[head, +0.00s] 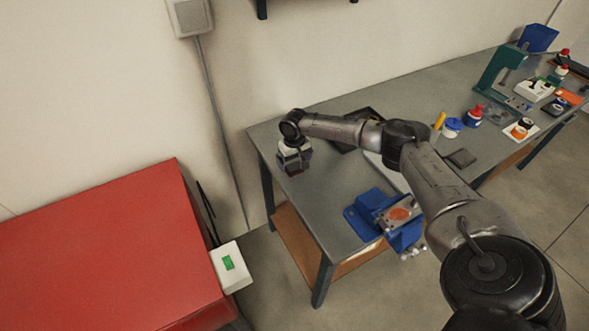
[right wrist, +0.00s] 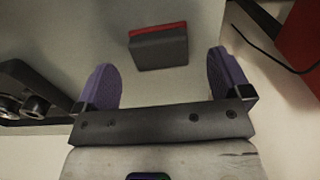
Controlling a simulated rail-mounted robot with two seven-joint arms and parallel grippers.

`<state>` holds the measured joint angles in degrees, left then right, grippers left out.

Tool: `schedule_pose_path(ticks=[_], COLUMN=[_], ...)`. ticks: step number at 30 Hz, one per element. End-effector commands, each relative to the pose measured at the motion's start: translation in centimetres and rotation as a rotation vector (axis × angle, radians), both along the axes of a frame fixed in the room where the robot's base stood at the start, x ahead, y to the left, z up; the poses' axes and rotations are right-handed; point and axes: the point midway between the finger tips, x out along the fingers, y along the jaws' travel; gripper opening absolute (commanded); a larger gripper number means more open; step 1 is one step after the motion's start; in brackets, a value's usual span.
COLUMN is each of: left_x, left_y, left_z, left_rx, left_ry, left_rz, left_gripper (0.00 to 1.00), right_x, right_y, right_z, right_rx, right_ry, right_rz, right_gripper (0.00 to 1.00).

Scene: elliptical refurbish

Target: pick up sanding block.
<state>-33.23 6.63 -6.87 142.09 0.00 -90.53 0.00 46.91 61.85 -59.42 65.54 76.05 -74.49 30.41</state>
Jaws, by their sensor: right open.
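The sanding block, a dark grey block with a red layer along one edge, shows in the right wrist view (right wrist: 160,50). It lies on the grey tabletop, ahead of my right gripper (right wrist: 164,76) and roughly centred between its purple fingertips, which are spread apart and not touching it. In the head view my right gripper (head: 293,166) points down over the far left end of the workbench. The block cannot be made out there, apparently hidden by the gripper. My left gripper is in neither view.
A dark tray (head: 368,113) lies on the workbench (head: 325,185) right of the gripper, partly behind my arm. A blue vise (head: 372,205) stands at the front edge. A red cabinet (head: 100,250) is left of the bench. Bottles and tools crowd the bench's right end.

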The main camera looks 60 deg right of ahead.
Motion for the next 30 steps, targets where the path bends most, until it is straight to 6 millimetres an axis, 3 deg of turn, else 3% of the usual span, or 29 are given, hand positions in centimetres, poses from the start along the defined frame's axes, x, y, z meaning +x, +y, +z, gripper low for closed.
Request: schedule_pose_path(ticks=[7,17,30], left_x=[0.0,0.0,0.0], left_y=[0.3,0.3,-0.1], left_z=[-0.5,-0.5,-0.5], left_rx=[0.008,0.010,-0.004], left_ry=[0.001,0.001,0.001], left_rz=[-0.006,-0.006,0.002], left_gripper=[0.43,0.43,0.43], right_x=[0.0,-0.1,-0.1], right_y=[0.0,0.0,0.0], right_z=[-2.9,-3.3,-3.2], right_rx=[0.001,0.000,0.000], right_ry=[0.001,0.000,0.000], right_rz=[-0.001,-0.001,-0.001], right_gripper=[0.96,0.96,0.55])
